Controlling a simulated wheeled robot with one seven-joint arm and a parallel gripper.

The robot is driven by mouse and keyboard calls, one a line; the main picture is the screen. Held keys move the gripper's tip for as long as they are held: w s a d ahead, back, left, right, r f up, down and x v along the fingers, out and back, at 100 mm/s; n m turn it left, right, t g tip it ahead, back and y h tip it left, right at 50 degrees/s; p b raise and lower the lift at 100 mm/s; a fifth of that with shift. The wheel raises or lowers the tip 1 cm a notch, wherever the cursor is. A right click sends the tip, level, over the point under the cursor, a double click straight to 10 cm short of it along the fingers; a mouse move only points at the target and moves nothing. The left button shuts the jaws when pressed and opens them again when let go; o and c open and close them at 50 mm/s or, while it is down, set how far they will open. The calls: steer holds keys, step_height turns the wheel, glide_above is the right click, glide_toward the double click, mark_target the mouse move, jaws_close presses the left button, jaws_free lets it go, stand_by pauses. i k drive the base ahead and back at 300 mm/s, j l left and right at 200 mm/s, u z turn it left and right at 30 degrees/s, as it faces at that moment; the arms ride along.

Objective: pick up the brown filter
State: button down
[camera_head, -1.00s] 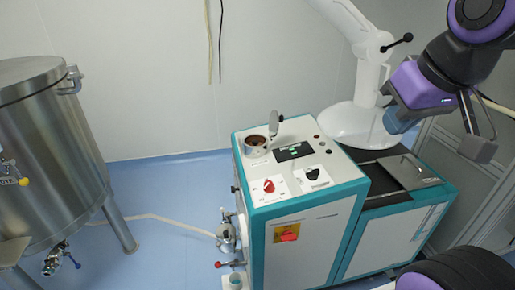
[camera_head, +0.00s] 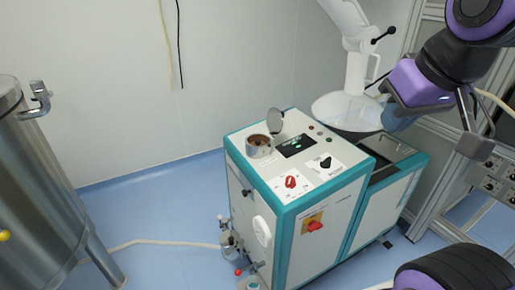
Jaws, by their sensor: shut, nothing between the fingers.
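A brown round surface (camera_head: 259,141), which looks like the brown filter, sits inside a metal cup (camera_head: 260,152) on top of the white and teal machine (camera_head: 320,215). The cup's round lid (camera_head: 275,121) stands open behind it. My gripper (camera_head: 474,146) is at the upper right, shut and empty, well apart from the cup and far to its right.
A red knob (camera_head: 291,181), a black knob (camera_head: 326,163) and a dark display (camera_head: 296,145) are on the machine top. A white funnel-like vessel (camera_head: 347,108) stands behind. A steel tank (camera_head: 40,190) is at left.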

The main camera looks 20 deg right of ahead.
mark_target(259, 143)
steer(key=j, duration=0.1)
steer(key=i+j, duration=0.1)
steer(key=i, duration=0.35)
steer(key=i+j+z, duration=0.15)
steer(key=i, duration=0.3)
